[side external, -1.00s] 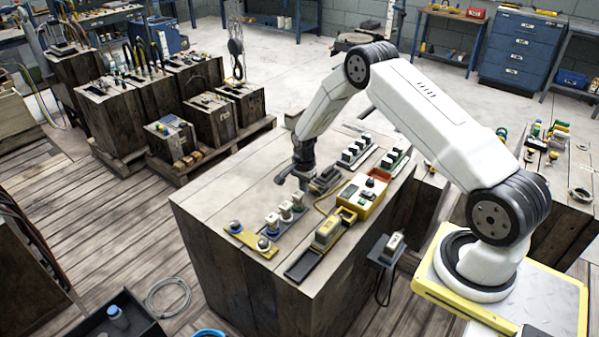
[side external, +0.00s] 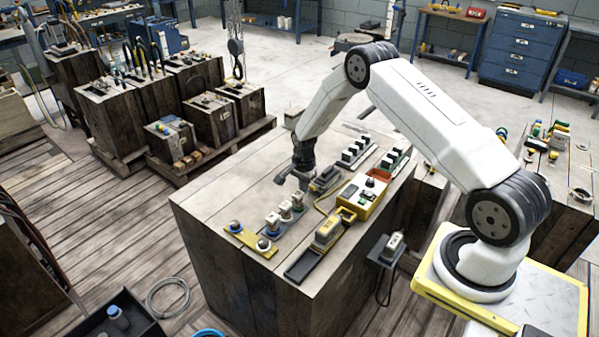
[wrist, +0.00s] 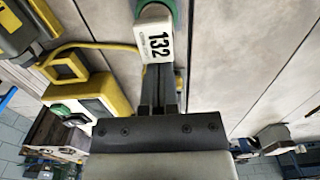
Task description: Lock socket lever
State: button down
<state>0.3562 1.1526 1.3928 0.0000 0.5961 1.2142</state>
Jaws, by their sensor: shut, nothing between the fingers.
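My gripper (side external: 283,179) points down over the wooden crate top, beside a dark grey block (side external: 325,180). In the wrist view its two black fingers (wrist: 160,82) are shut with nothing between them. A white tag marked 132 (wrist: 156,42), with a green part (wrist: 180,10) behind it, is just beyond the fingertips; I cannot tell whether they touch. A row of small white connectors (side external: 285,212) stands on the crate in front of the gripper. I cannot make out which part is the socket lever or its position.
A yellow tester box (side external: 370,197) with a yellow cable stands to the right of the gripper. A yellow-grey connector (side external: 327,232) sits nearer the front edge. Racks of black posts (side external: 357,150) stand behind. The crate top (side external: 230,190) is bare on the left.

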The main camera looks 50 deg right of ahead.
jog(key=shift+d+r, duration=0.15)
jog(key=shift+d, duration=1)
dwell(0.7)
jog(key=shift+d+r, duration=0.25)
jog(key=shift+d, duration=0.3)
jog(key=shift+d+r, duration=0.2)
jog(key=shift+d, duration=0.35)
dwell(0.5)
jog(key=shift+a, duration=0.1)
jog(key=shift+a+r, duration=0.15)
jog(key=shift+a, duration=0.3)
jog(key=shift+a, duration=0.1)
jog(key=shift+r, duration=0.2)
jog(key=shift+r, duration=3.35)
